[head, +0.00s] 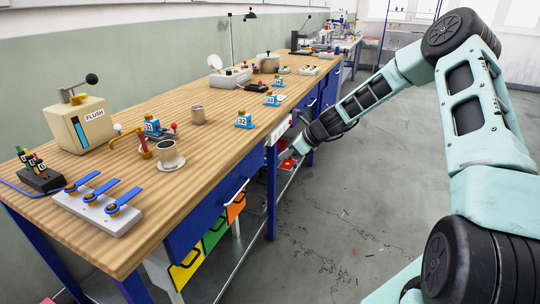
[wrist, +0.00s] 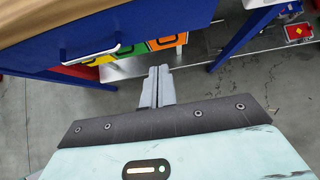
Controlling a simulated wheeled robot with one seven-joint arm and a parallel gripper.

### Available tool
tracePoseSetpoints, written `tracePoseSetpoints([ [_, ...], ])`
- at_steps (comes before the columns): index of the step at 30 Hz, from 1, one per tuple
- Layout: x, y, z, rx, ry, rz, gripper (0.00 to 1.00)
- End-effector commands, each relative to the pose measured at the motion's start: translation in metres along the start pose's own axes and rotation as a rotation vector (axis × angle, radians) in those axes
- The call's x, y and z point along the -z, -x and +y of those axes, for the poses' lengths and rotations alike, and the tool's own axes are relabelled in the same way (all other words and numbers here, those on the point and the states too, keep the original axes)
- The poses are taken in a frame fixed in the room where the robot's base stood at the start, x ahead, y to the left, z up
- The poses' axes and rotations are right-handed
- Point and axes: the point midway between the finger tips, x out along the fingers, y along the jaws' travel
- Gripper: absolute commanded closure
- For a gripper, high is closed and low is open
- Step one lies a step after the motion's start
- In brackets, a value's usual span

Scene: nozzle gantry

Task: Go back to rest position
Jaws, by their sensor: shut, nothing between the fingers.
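My gripper (wrist: 157,86) shows in the wrist view with its two grey fingers together and nothing between them. It is below the level of the workbench (head: 135,215), beside its front side. In the head view my arm reaches from the right toward the bench's front, and the gripper end (head: 287,155) is small there, near a bench leg. In the wrist view a blue drawer (wrist: 130,30) with a white handle is above and left of the fingers. The fingers look apart from it, over the floor.
Yellow, green and orange bins (head: 187,268) sit under the bench. A red item (head: 287,164) is on the low rail past the gripper. A FLUSH box (head: 80,122), a metal cup (head: 168,153) and blue numbered blocks (head: 243,120) stand on top. The floor (head: 345,235) at right is open.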

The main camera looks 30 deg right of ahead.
Motion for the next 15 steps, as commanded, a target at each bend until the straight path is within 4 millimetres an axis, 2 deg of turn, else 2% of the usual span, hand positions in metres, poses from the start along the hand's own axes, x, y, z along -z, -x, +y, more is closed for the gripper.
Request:
tracePoseSetpoints([
  [5,0.0,0.003,0.0,-0.001,0.0,0.0,1.0],
  [8,-0.005,0.003,0.007,-0.012,0.03,0.004,1.0],
  [11,-0.023,0.001,0.035,-0.056,0.152,0.024,1.0],
  [14,-0.05,0.001,0.088,-0.139,0.386,0.056,1.0],
  [15,-0.061,0.003,0.115,-0.18,0.504,0.07,1.0],
])
